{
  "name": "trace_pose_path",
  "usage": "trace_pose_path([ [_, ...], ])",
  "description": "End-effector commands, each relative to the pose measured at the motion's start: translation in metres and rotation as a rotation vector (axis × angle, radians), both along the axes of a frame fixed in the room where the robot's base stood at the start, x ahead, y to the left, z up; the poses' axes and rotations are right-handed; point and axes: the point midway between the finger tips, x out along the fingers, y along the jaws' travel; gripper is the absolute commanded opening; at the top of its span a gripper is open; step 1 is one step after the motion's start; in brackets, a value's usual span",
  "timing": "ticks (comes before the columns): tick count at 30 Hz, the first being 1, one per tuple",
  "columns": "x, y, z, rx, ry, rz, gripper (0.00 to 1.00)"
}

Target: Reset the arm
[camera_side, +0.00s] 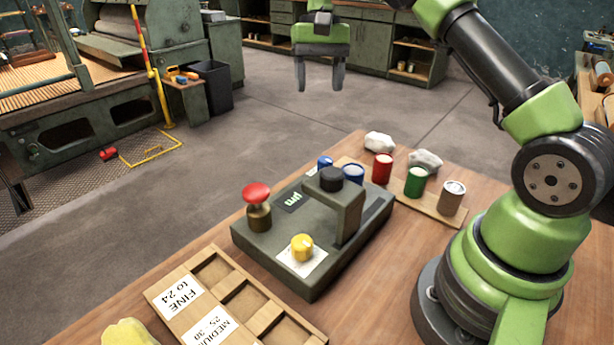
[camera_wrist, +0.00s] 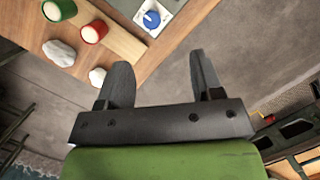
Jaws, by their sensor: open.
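My gripper (camera_side: 320,80) hangs high above the floor beyond the table's far edge in the side view, its two dark fingers apart with nothing between them. In the wrist view my gripper (camera_wrist: 156,80) is also open and empty, with the table beyond its fingertips. My green and black arm stands at the right of the side view.
On the wooden table (camera_side: 385,310) sit a grey device (camera_side: 270,246) with a red knob and a yellow knob, a compartment tray (camera_side: 168,275), several coloured cans on a board (camera_side: 430,208), and white lumps (camera_side: 379,142). The floor (camera_side: 260,150) is clear below my gripper.

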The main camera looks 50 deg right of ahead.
Motion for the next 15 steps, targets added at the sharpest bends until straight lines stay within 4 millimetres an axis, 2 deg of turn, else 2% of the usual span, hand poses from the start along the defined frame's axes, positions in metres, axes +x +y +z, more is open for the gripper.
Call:
trace_pose_path([
  [1,-0.006,0.01,0.022,-0.015,-0.045,0.031,0.6],
  [6,-0.035,0.04,0.073,-0.056,-0.19,0.114,0.6],
  [10,-0.067,0.063,0.101,-0.078,-0.306,0.164,0.6],
  [15,-0.117,0.091,0.121,-0.095,-0.467,0.211,0.6],
])
